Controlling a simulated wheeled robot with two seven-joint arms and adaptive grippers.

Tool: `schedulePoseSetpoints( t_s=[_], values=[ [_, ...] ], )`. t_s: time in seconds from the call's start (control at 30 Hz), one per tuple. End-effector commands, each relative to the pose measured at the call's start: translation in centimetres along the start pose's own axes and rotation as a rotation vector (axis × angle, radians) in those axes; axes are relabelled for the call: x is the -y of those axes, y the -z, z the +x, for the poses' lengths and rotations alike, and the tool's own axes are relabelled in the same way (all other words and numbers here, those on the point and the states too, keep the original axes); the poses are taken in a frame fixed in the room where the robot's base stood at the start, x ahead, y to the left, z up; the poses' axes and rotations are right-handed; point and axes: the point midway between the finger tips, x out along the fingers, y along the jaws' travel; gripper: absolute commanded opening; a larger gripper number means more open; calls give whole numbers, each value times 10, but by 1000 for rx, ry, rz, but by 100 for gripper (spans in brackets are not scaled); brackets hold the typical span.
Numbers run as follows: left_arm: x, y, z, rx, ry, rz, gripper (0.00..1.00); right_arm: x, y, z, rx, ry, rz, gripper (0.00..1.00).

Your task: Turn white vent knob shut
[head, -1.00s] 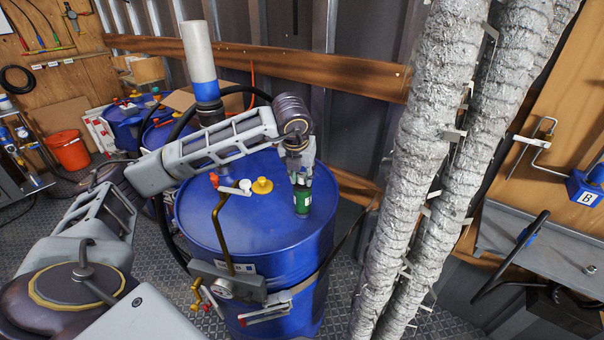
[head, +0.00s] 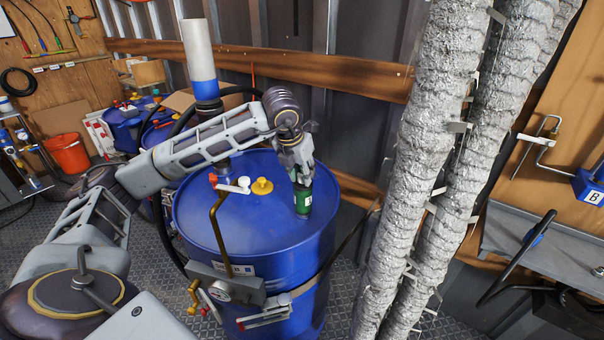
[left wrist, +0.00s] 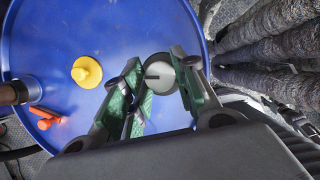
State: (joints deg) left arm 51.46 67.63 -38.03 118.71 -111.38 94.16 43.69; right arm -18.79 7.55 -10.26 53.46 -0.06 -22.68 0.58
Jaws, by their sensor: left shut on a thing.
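The white vent knob (left wrist: 159,72) shows in the left wrist view as a pale round disc with a dark slot across its face. It sits between the green-padded fingers of my left gripper (left wrist: 161,92), which is shut on it. In the head view my left gripper (head: 303,195) points down at the right part of the blue drum's top (head: 245,220); its green pads hide the knob there. My right gripper is not in view.
A yellow cap (head: 262,186) and a brass pipe with a red handle (head: 222,181) stand on the drum left of the gripper. A white-and-blue cylinder (head: 200,60) rises behind. Two silver wrapped ducts (head: 430,150) stand close on the right.

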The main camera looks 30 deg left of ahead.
Motion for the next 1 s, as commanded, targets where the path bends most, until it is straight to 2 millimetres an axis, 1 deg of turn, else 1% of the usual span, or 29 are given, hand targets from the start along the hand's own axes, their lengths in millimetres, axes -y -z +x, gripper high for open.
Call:
schedulePoseSetpoints(
  t_s=[0.07,0.1,0.27,0.57,0.73,0.87,1.0],
  values=[
    [0,0,-1,1,0,-1,5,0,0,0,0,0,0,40],
    [0,0,-1,1,0,-1,30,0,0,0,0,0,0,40],
    [0,0,0,1,0,-1,50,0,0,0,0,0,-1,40],
    [0,0,0,0,0,-1,51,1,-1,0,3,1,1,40],
    [0,0,-4,1,0,-1,51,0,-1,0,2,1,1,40],
    [0,-1,-13,2,1,-1,51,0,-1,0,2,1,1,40],
    [0,-1,-29,4,0,-1,51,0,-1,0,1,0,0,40]
  ],
)
